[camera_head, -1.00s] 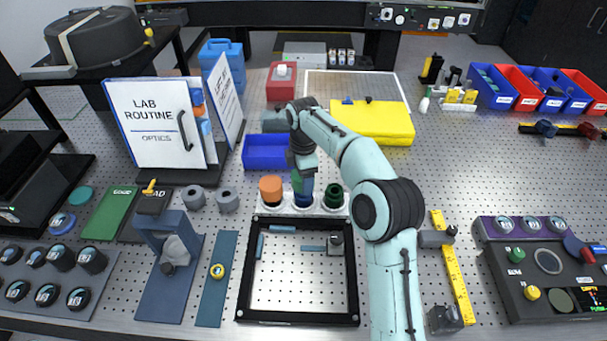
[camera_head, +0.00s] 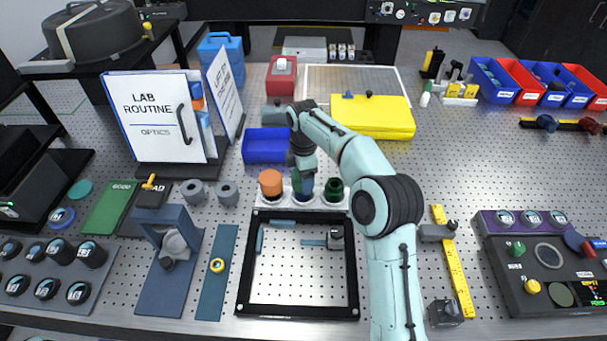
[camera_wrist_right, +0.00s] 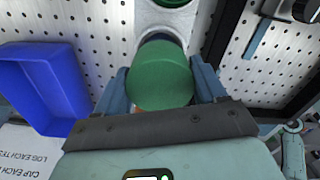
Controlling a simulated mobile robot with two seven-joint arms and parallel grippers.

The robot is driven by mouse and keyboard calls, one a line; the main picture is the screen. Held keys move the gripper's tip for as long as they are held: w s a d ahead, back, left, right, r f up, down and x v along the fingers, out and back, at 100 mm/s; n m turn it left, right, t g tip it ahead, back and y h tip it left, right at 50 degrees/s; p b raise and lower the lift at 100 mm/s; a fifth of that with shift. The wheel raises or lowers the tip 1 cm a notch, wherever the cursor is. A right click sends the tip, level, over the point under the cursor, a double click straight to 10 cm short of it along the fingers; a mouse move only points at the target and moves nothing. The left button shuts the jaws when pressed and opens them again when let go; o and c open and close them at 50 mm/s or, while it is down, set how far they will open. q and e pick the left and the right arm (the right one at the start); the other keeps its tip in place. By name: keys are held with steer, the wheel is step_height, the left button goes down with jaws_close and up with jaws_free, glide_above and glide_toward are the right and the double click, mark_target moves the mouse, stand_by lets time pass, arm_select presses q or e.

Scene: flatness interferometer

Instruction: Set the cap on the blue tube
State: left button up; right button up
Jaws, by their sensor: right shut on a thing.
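In the head view three tubes stand in a pale rack (camera_head: 318,207): one with an orange top (camera_head: 271,184), the blue tube (camera_head: 306,190) in the middle and a dark green one (camera_head: 334,190). My right gripper (camera_head: 302,172) is over the blue tube, pointing down. In the right wrist view its two fingers (camera_wrist_right: 160,80) are shut on a round green cap (camera_wrist_right: 160,72). The cap hides most of the blue tube there, so I cannot tell whether they touch or how well they line up. My left gripper is not in view.
A blue bin (camera_head: 264,146) stands just behind the rack, and a black square frame (camera_head: 298,315) lies in front. A binder (camera_head: 158,120) stands to the left. A yellow case (camera_head: 372,117) lies behind on the right.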

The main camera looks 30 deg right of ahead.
steer(key=shift+f, duration=0.25)
steer(key=o, duration=1.1)
steer(key=shift+r, duration=0.1)
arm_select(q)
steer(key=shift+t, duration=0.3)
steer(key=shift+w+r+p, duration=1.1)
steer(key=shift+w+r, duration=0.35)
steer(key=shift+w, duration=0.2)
arm_select(e)
step_height(320, 180, up, 13)
steer(key=shift+r, duration=0.15)
